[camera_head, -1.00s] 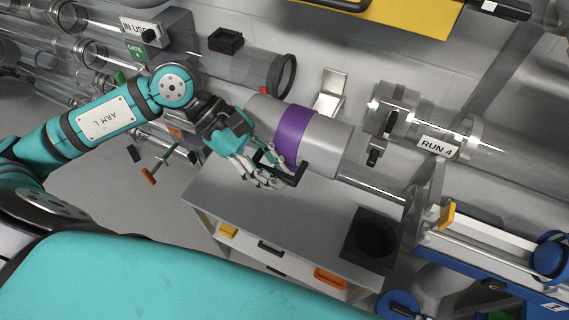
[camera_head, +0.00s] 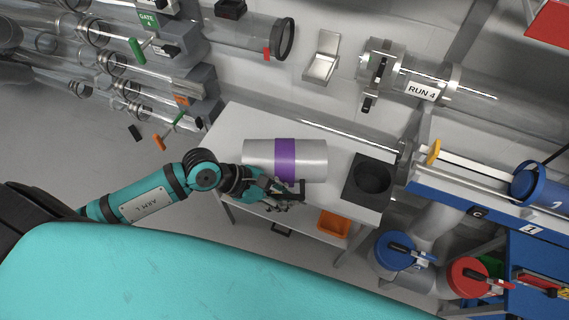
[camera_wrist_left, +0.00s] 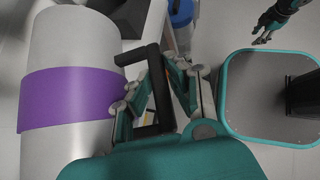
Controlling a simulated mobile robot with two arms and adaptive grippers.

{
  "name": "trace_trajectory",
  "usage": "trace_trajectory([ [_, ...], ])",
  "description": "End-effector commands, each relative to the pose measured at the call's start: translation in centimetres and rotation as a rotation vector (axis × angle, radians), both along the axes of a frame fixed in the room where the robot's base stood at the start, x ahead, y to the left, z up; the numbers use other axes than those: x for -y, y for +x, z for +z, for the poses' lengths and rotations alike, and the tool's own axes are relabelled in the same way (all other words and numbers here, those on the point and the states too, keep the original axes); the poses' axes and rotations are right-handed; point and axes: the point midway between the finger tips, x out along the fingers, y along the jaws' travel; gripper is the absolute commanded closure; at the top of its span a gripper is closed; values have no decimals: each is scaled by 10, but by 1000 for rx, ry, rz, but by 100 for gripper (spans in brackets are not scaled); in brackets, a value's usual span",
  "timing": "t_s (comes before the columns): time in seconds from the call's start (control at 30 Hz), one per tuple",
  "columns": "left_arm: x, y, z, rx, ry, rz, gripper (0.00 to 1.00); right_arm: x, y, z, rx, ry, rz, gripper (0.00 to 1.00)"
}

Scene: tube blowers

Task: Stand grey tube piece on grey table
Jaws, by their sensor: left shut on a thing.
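The grey tube piece (camera_head: 313,160) is a wide grey cylinder with a purple band and a black handle (camera_head: 291,191). It lies on its side in the head view, over the grey table (camera_head: 238,125); I cannot tell whether it touches the top. My left gripper (camera_head: 279,194) is shut on the black handle at the tube's near side. In the left wrist view the tube piece (camera_wrist_left: 70,55) fills the left, and the fingers (camera_wrist_left: 148,95) close around the handle. My right gripper (camera_wrist_left: 268,26) shows small at the top right of the left wrist view, its jaws unclear.
A black square block with a round recess (camera_head: 372,178) is at the table's right end. A metal rod (camera_head: 350,136) runs along the back. The clear RUN 4 tube (camera_head: 465,84) is at the back right. Blue equipment (camera_head: 470,195) borders the right. The table's left end is bare.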

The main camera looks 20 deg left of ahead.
Motion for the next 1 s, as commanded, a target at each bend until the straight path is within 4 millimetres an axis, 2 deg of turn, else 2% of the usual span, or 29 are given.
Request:
trace_trajectory([
  [0.03, -6, 15, 1, 6, 0, 3, 100, 0, 5, 2, 8, 1, 0, 60],
  [0.17, -20, 47, -2, 4, -2, 4, 100, 0, 9, 4, 12, 1, 0, 60],
  [0.3, -33, 77, -5, 3, -3, 3, 100, 1, 2, 5, 0, -1, 0, 60],
  [0.4, -40, 91, -7, 3, -3, 1, 100, 1, -8, 5, -14, -2, -1, 60],
  [0.57, -44, 100, -11, 0, -3, -2, 100, 2, -17, 5, -29, -4, -1, 60],
  [0.8, -44, 100, -40, 0, -3, 0, 100, 2, -13, 8, -23, -4, -1, 60],
  [1.0, -44, 100, -44, 2, -1, -1, 100, 1, -7, 8, -12, -3, 0, 60],
])
